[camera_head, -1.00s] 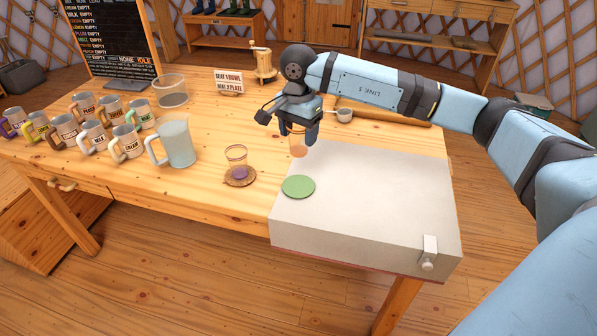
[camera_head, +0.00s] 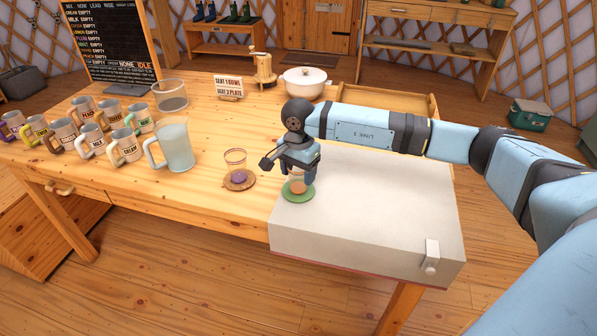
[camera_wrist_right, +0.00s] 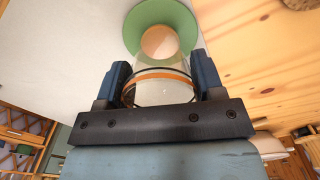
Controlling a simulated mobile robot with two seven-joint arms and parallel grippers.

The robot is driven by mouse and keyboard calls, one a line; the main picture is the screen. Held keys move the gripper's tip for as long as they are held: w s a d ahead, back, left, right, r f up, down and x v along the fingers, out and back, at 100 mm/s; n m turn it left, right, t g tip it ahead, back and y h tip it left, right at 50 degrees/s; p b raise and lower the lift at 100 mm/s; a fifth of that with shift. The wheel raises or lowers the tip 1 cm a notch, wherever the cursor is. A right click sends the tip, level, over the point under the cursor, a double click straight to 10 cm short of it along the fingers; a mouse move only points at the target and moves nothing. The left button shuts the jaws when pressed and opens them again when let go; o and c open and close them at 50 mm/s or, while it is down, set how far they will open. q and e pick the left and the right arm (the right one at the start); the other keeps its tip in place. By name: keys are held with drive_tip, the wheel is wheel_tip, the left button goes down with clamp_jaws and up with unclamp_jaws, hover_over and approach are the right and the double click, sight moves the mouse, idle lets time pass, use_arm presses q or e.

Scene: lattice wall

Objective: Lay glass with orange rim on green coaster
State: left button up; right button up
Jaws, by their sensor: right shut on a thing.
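The glass with the orange rim (camera_wrist_right: 160,76) is between the two fingers of my right gripper (camera_wrist_right: 162,82), which is shut on it. In the head view the right gripper (camera_head: 297,178) is over the green coaster (camera_head: 297,195), and the glass's lower part (camera_head: 296,186) shows between the fingers. The glass looks upright, with its base over the coaster (camera_wrist_right: 160,12); I cannot tell whether it touches. My left gripper is not in view.
A second glass (camera_head: 236,159) stands on a brown coaster (camera_head: 238,183) just left of my right gripper. A pitcher (camera_head: 174,146) and several labelled mugs stand farther left. A white pot (camera_head: 305,84) is behind. The grey slab (camera_head: 385,210) is clear on its right.

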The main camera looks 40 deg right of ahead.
drive_tip(key=shift+f, duration=0.1)
drive_tip(key=o, duration=1)
